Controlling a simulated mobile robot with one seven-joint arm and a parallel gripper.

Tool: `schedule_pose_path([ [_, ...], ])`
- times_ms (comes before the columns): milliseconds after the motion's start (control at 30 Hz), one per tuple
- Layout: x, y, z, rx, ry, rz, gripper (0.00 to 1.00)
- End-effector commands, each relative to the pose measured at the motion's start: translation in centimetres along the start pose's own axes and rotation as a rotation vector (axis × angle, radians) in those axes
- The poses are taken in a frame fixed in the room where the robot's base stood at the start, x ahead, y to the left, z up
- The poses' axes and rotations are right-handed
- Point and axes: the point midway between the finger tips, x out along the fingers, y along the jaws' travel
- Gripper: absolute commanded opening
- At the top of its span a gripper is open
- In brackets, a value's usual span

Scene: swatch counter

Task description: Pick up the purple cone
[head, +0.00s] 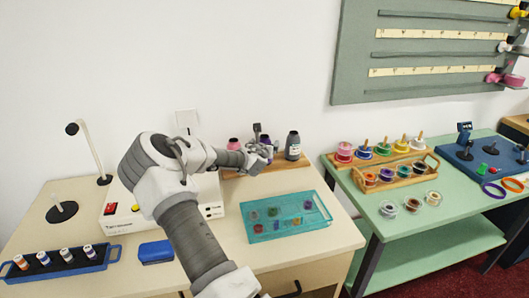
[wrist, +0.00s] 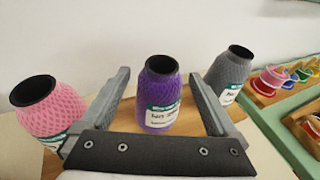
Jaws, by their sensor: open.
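The purple cone (wrist: 160,98) stands upright in the middle of the wrist view, with a dark top and a white and green label. It stands between a pink cone (wrist: 48,110) on the left and a grey cone (wrist: 229,72) on the right. My gripper (wrist: 160,78) is open, with one finger on each side of the purple cone and a visible gap to each. In the head view my gripper (head: 264,150) is at the wooden board and hides most of the purple cone (head: 266,141).
The pink cone (head: 234,144) and grey cone (head: 293,146) share the wooden board (head: 296,165) with the purple one. A teal tray (head: 262,236) of small round items lies in front. A green table (head: 375,225) with wooden racks of spools stands to the right.

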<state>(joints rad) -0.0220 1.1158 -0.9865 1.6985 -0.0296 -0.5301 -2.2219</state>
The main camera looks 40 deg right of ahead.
Motion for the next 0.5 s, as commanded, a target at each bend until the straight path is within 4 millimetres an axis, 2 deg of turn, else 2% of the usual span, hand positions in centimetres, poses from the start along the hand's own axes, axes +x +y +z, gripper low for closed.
schedule_pose_path([
  [300, 0.49, 0.02, -0.05, 0.0, 0.001, 0.0, 0.95],
  [367, 0.48, 0.02, -0.05, 0.0, 0.001, 0.0, 0.86],
  [500, 0.47, 0.02, -0.04, 0.0, 0.001, 0.0, 0.6],
])
